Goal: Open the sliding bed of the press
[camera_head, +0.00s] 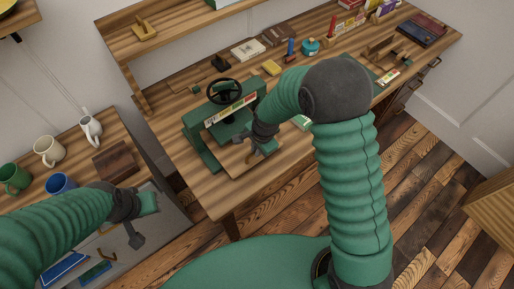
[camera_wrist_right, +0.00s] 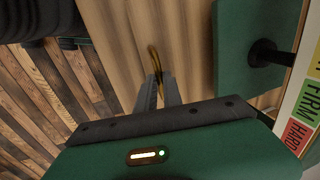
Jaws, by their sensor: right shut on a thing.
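The press (camera_head: 205,150) is green, with a black handwheel on top and a coloured scale on its front; its scale (camera_wrist_right: 300,128) shows at the right edge of the wrist view. Its wooden sliding bed (camera_head: 235,168) lies low at the front, and its pale boards fill the middle of the wrist view (camera_wrist_right: 125,45). A curved brass handle (camera_wrist_right: 153,58) is at the bed's edge. My right gripper (camera_wrist_right: 157,85) is shut on this handle; in the head view the gripper (camera_head: 252,157) is partly hidden by its own wrist. My left gripper (camera_head: 143,222) is over the grey side surface, away from the press.
Mugs (camera_head: 48,150) and a dark wooden block (camera_head: 116,161) stand on the left table. Books, a teal ink pot (camera_head: 309,47) and a small yellow block (camera_head: 271,68) lie behind the press. The bench front right of the press is partly hidden by my right arm.

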